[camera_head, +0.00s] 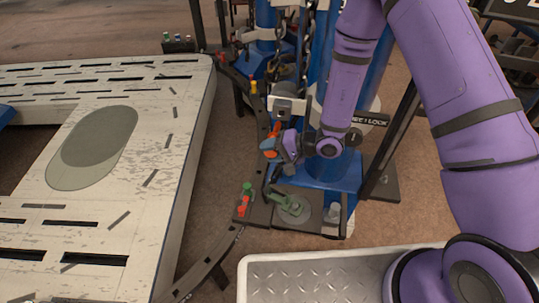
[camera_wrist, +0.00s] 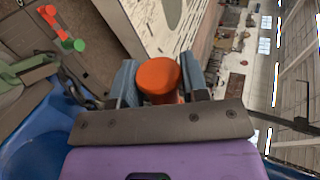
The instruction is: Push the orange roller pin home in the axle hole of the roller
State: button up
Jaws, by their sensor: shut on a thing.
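My gripper (camera_head: 272,147) is at the dark bench frame in front of the blue column in the head view. In the wrist view my gripper (camera_wrist: 158,84) has its two blue-grey fingers on either side of the orange roller pin (camera_wrist: 158,75) and is shut on it. Only the pin's broad rounded orange end shows clearly; its far end is hidden. Small orange parts show by the fingers in the head view. I cannot make out the roller or its axle hole in either view, so how far the pin sits in is not visible.
A green clamp-like part (camera_head: 290,205) sits on a dark plate below my gripper, with small green (camera_head: 247,187) and red (camera_head: 242,208) pieces to its left. Blue columns (camera_head: 325,171) stand close behind. A pale slotted table (camera_head: 165,150) fills the left; brown floor lies between.

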aim_at(277, 126)
jog(key=shift+w+d, duration=0.2)
jog(key=shift+w, duration=0.6)
jog(key=shift+w+d, duration=0.15)
jog(key=shift+w, duration=0.6)
jog(key=shift+w+d, duration=0.3)
jog(key=shift+w, duration=0.85)
jog(key=shift+w+d, duration=0.3)
jog(key=shift+w, duration=0.9)
jog(key=shift+w+d, duration=0.3)
jog(key=shift+w, duration=0.85)
dwell(0.4)
jog(key=o, duration=1.2)
jog(key=shift+c, duration=0.2)
jog(key=shift+s, duration=0.15)
